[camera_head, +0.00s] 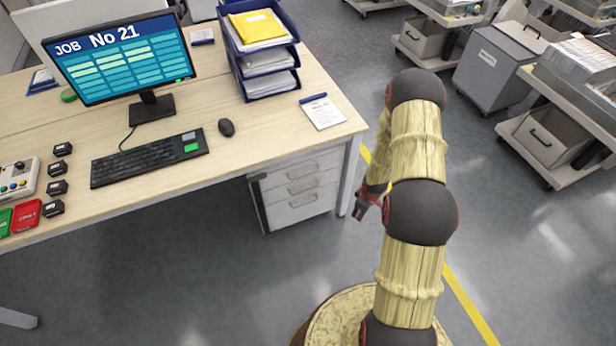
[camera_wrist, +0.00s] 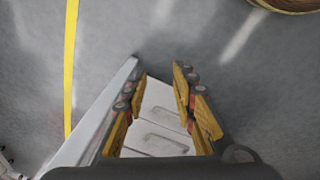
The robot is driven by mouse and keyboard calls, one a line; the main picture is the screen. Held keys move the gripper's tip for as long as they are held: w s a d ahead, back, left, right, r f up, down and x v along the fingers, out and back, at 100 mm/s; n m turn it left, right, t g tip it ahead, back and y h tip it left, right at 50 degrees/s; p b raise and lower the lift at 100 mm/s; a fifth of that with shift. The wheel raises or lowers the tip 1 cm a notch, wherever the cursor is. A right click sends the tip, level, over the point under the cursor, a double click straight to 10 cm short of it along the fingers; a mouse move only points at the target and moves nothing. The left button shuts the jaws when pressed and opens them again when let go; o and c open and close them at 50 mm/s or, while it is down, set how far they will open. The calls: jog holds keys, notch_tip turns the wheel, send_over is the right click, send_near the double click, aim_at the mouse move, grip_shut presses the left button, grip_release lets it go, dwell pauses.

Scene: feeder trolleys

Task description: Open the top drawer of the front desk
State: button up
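The front desk (camera_head: 255,130) has a pale wood top. Under its right end stands a light grey drawer unit (camera_head: 263,205) with several stacked drawers. The top drawer (camera_head: 284,177) has a bar handle and looks shut, just below the desk top. My gripper (camera_head: 361,208) hangs to the right of the drawer unit, beyond the desk leg in the head view. In the wrist view my gripper (camera_wrist: 160,76) has its two yellow-and-black fingers apart, with nothing held. The drawer unit (camera_wrist: 152,136) shows between and behind the fingers, with handles visible; the gripper appears apart from it.
The grey desk leg (camera_head: 350,178) stands between the drawers and my gripper; it seems to run along the left in the wrist view (camera_wrist: 96,120). A monitor, keyboard (camera_head: 148,158) and blue trays (camera_head: 240,68) are on the desk. Trolleys (camera_head: 550,150) stand right. Open floor lies in front.

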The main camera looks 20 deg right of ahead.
jog(key=w+a+f+n+t+y, duration=0.2)
jog(key=w+a+f+n+t, duration=0.15)
jog(key=f, duration=0.25)
jog(key=w+a+f+n+t+y, duration=0.1)
jog(key=w+a+f+n+t, duration=0.25)
jog(key=f+n, duration=0.2)
jog(key=w+a+r+n+t+y, duration=0.35)
jog(key=w+r+n+t, duration=0.3)
jog(key=w+r, duration=0.5)
jog(key=shift+n+g, duration=0.25)
jog(key=shift+n, duration=0.1)
jog(key=shift+a+r+b+x, duration=0.15)
jog(key=shift+b+x, duration=0.2)
jog(key=shift+x, duration=0.6)
jog(key=shift+r+b+x, duration=0.2)
jog(key=shift+b+x, duration=0.1)
jog(key=shift+x, duration=0.65)
jog(key=shift+a+r+b+x, duration=0.15)
jog(key=shift+b+x, duration=0.2)
jog(key=shift+x, duration=0.65)
jog(key=shift+d, duration=0.1)
jog(key=shift+c, duration=0.3)
grip_shut()
